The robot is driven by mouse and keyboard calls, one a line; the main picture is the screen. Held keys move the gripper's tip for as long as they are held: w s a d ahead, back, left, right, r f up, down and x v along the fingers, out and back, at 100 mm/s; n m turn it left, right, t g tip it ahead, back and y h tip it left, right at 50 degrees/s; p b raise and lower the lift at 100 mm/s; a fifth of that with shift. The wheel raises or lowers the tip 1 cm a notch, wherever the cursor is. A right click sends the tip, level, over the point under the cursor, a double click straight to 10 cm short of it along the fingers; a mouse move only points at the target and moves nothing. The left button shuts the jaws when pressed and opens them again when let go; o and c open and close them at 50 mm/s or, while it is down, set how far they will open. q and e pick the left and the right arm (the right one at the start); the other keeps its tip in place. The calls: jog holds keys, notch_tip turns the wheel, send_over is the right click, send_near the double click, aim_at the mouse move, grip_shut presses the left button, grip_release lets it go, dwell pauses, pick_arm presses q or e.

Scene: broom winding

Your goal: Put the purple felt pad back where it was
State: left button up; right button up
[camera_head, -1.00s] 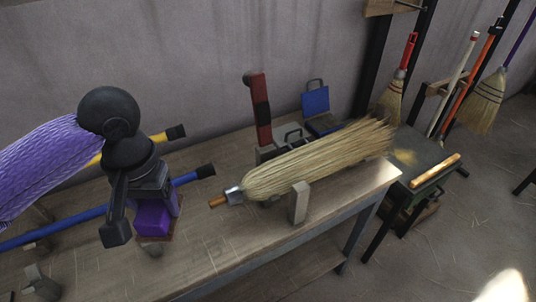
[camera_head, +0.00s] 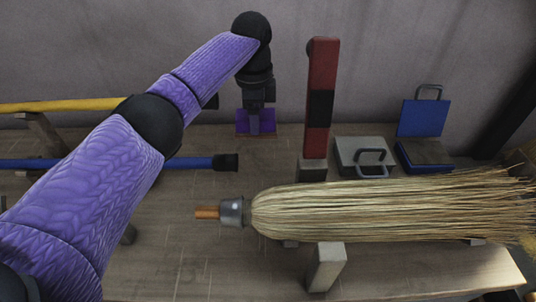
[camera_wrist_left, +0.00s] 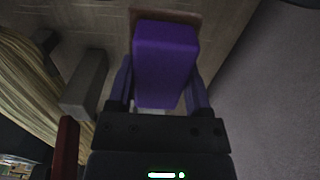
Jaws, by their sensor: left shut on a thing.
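The purple felt pad (camera_wrist_left: 166,62) is a block held between the two fingers of my left gripper (camera_wrist_left: 160,95) in the left wrist view. In the head view my left gripper (camera_head: 256,112) points down at the back of the bench, left of the red post, with the purple pad (camera_head: 241,122) partly hidden behind its fingers. A brown square (camera_head: 243,135) shows around and under the pad; it also shows in the left wrist view (camera_wrist_left: 185,17). I cannot tell whether the pad touches it. My right gripper is not in view.
A large straw broom head (camera_head: 370,210) lies across the bench (camera_head: 190,240) on wooden blocks (camera_head: 326,268). The red and black post (camera_head: 321,95), a grey handled block (camera_head: 362,155) and a blue hinged box (camera_head: 424,130) stand behind it. Blue (camera_head: 195,163) and yellow handles (camera_head: 70,106) lie at left.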

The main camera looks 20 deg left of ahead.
aim_at(256, 163)
pick_arm(q)
jog(key=f+b, duration=0.4)
jog(key=f, duration=0.6)
jog(key=shift+s, duration=0.2)
jog(key=shift+r, duration=0.15)
jog(key=o, duration=0.9)
jog(key=shift+o, duration=1)
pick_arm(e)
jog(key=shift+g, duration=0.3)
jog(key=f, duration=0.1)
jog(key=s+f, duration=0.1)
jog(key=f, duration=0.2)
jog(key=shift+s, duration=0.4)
